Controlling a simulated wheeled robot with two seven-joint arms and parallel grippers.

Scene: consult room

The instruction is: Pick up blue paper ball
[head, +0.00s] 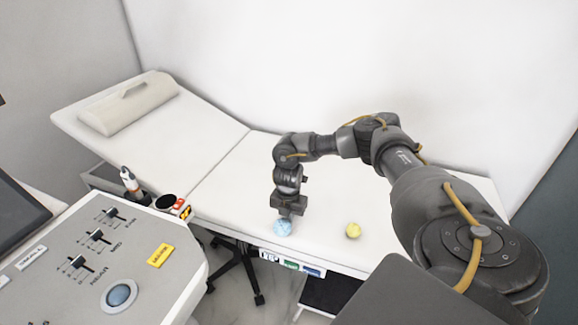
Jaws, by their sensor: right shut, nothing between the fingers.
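The blue paper ball (282,229) lies on the white exam bed (238,202), near its front edge. My right gripper (284,217) points down directly over the ball, its tips at or just above the ball's top. Its fingers are shut with nothing between them. Whether the tips touch the ball cannot be told. My left gripper is not in view.
A yellow paper ball (353,230) lies on the bed to the right of the blue one. A control console (120,262) with sliders stands at the lower left. A cushion (128,103) rests on the raised bed end. A dark wheeled chair base (240,270) is below.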

